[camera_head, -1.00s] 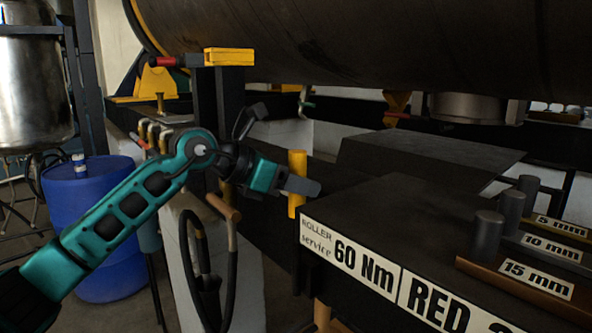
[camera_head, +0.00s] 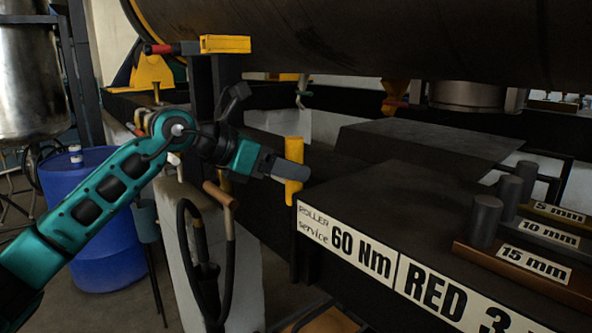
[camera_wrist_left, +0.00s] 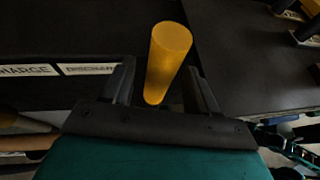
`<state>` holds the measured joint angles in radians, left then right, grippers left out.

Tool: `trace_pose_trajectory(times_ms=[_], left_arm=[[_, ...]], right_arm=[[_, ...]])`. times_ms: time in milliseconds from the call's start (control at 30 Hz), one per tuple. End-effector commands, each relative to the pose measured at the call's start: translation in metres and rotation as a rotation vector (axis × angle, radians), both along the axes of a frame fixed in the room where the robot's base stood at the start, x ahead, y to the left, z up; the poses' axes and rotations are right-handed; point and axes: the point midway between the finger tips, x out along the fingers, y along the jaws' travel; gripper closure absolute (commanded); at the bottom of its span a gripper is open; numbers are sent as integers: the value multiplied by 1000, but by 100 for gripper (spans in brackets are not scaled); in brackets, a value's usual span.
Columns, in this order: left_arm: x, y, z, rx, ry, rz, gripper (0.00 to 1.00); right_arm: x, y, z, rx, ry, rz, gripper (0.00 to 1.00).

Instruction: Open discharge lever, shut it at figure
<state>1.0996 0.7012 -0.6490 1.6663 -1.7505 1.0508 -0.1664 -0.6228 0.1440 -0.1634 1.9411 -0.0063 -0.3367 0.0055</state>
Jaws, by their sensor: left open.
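A yellow upright cylindrical grip (camera_head: 293,148) stands left of the dark bench corner in the head view; it also shows in the wrist view (camera_wrist_left: 168,62). I cannot tell for sure that it is the discharge lever's handle. My right gripper is not in view.
The dark bench (camera_head: 400,200) with labels 60 Nm and RED and several marked blocks lies to the right. A large dark cylinder vessel (camera_head: 400,40) hangs overhead. A yellow block with a red-tipped lever (camera_head: 225,44) and a blue barrel (camera_head: 100,235) are at left.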

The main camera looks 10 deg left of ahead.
Motion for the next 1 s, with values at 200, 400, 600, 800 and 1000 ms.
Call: trace_pose_trajectory(times_ms=[200,400,600,800,1000], left_arm=[[-29,36,20,1,-3,4,41],[-51,60,36,-1,-1,3,41],[-60,70,43,0,-1,1,41],[-61,71,44,-1,-1,0,41],[-61,70,44,-1,-1,0,41]], right_arm=[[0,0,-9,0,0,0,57],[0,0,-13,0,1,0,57],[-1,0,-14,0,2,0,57],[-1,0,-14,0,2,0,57],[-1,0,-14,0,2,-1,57]])
